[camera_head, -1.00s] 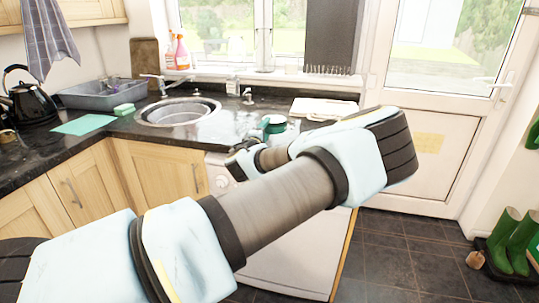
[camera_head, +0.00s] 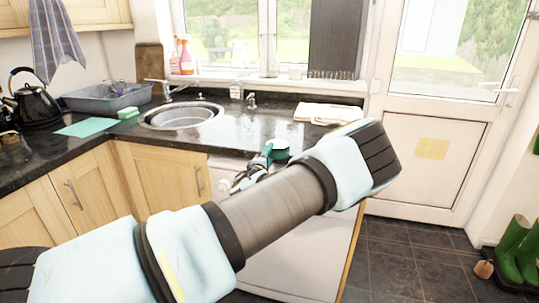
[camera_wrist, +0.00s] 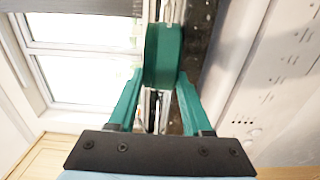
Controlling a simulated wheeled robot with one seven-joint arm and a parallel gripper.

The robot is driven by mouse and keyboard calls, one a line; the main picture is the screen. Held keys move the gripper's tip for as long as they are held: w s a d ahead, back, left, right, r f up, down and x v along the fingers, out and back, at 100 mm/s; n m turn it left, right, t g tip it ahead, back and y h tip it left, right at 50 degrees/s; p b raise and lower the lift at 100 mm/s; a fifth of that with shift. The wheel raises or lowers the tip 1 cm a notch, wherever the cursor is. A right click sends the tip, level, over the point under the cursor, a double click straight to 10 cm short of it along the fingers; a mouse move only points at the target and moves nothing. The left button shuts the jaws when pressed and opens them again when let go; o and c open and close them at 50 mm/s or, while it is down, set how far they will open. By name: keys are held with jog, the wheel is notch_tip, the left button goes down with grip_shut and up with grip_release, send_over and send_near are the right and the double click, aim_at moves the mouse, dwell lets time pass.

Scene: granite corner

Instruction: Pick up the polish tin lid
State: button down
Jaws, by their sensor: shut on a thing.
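The polish tin lid (camera_head: 279,150) is a small round green piece, seen just beyond my gripper near the front edge of the dark counter. In the wrist view the green lid (camera_wrist: 163,55) stands edge-on between my fingertips. My gripper (camera_wrist: 160,82) has green fingers and is shut on the lid, one finger on each side. In the head view my gripper (camera_head: 266,155) is small and partly hidden by my own forearm. The gap between the lid and the counter cannot be judged exactly.
A kettle (camera_head: 33,100), a grey basin (camera_head: 108,97) and a green sponge (camera_head: 128,113) are at left. Spray bottles (camera_head: 186,55) stand on the sill.

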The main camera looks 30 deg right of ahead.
jog(key=shift+c, duration=1.7)
grip_release()
jog(key=shift+f, duration=0.1)
jog(key=b+v, duration=0.2)
jog(key=v, duration=1)
